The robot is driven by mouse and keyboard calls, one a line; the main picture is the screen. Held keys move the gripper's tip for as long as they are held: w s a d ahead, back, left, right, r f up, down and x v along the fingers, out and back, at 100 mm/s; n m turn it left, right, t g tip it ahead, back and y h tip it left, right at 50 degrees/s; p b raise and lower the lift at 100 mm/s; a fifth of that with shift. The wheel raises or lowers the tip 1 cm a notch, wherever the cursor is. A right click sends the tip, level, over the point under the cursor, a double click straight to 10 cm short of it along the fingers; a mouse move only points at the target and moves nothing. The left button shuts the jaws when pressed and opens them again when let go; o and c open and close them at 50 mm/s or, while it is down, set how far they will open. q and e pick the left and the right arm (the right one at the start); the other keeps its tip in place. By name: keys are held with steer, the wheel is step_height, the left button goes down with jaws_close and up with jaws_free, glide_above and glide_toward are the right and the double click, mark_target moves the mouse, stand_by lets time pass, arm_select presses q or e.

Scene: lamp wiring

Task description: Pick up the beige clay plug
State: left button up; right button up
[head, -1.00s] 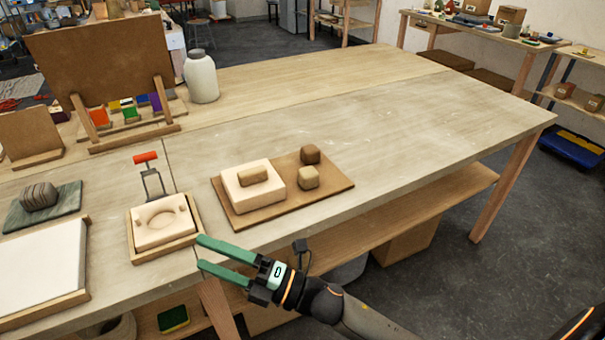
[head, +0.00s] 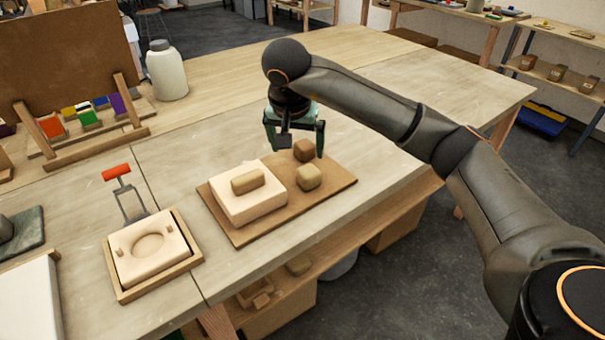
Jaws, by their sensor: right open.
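A brown board (head: 332,192) on the table carries a cream block (head: 262,208) with an oblong tan clay piece (head: 248,181) on top. To its right are two small rounded clay lumps: a lighter beige one (head: 309,177) in front and a darker brown one (head: 304,150) behind. I cannot tell for certain which piece is the beige clay plug; the lighter lump looks closest. My right gripper (head: 296,146) points down, open and empty, over the back of the board near the darker lump, with one green finger on each side in the picture. My left gripper is out of view.
A cream mould with a round hollow sits in a wooden tray (head: 190,262) at front left, with a red-handled tool (head: 116,172) behind it. A white jar (head: 166,72) and an upright brown panel (head: 70,58) stand further back. The table's right side is mostly clear.

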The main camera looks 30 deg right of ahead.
steer(key=d, duration=0.1)
glide_above(308, 170)
steer(key=s+a, duration=0.2)
step_height(308, 170, down, 6)
steer(key=x, duration=0.1)
steer(key=p+x, duration=0.1)
steer(key=x, duration=0.3)
steer(key=shift+w+d, duration=0.2)
steer(key=shift+d, duration=0.15)
steer(key=shift+r, duration=0.1)
jaws_close()
